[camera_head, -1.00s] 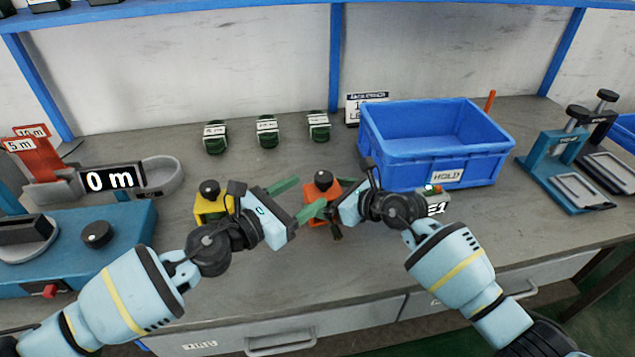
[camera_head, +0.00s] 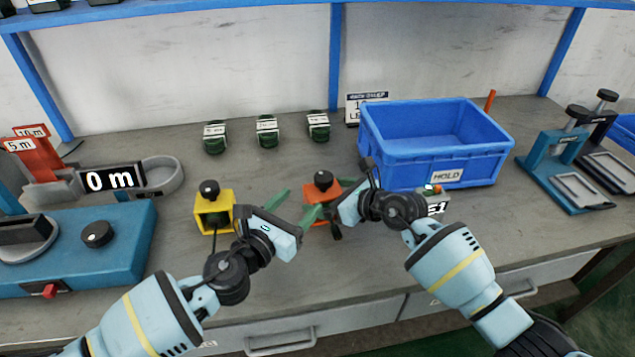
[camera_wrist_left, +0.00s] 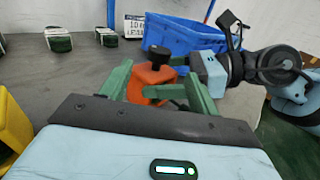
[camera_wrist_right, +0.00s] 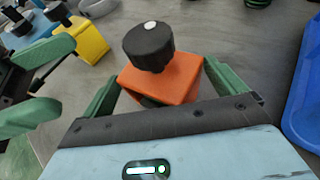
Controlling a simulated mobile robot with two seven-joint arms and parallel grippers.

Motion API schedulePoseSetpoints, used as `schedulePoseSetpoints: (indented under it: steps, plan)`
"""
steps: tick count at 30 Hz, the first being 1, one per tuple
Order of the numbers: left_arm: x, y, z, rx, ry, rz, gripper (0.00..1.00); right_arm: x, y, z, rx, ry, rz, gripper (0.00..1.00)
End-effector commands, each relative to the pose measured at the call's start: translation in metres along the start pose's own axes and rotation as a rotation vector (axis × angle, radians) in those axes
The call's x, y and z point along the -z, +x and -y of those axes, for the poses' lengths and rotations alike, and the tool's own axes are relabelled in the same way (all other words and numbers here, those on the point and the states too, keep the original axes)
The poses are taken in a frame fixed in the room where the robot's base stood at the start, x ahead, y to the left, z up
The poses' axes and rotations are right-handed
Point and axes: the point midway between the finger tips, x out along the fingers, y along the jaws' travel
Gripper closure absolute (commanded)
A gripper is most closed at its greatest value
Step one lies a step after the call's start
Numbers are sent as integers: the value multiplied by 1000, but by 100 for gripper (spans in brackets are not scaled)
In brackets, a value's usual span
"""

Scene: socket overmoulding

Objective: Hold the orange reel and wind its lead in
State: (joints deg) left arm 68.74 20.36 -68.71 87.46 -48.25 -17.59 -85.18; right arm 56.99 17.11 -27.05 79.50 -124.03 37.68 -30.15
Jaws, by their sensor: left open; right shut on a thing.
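The orange reel (camera_head: 320,189) stands on the bench with a black knob on top. It also shows in the left wrist view (camera_wrist_left: 150,82) and fills the middle of the right wrist view (camera_wrist_right: 172,78). My right gripper (camera_head: 322,208) is shut on the orange reel's body, its green fingers on either side. My left gripper (camera_head: 290,207) is open and empty, just left of the reel, its fingers pointing towards it. The reel's lead cannot be made out clearly; a small dark piece (camera_head: 336,232) hangs at the reel's near side.
A yellow reel (camera_head: 214,212) stands to the left. Several dark green coils (camera_head: 267,131) sit behind. A blue crate (camera_head: 435,150) marked HOLD is at the back right. A blue machine (camera_head: 75,255) and a "0 m" display (camera_head: 111,178) are at the left.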

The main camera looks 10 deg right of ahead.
Motion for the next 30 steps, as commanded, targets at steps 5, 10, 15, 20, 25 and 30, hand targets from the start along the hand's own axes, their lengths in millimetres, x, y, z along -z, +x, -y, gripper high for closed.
schedulePoseSetpoints:
  steps: [5, 10, 15, 20, 25, 30]
  plan:
    - [0, 28, 1, 0, -2, -1, 39, 0, 0, 0, 0, 0, 0, 25]
    - [0, 50, 1, 0, -2, 0, 39, 0, 0, 0, 0, 0, 0, 25]
    - [-1, 68, 0, -1, -1, 3, 39, 0, 0, 0, 0, 0, 0, 25]
    - [0, 77, 0, 0, -1, 1, 39, 0, 0, 0, 0, 0, 0, 25]
    - [1, 81, 0, 0, -2, -1, 39, 0, 0, 0, 1, 0, 0, 25]
    - [1, 81, 0, 1, -1, -1, 39, 0, 0, 0, 1, 0, 0, 25]
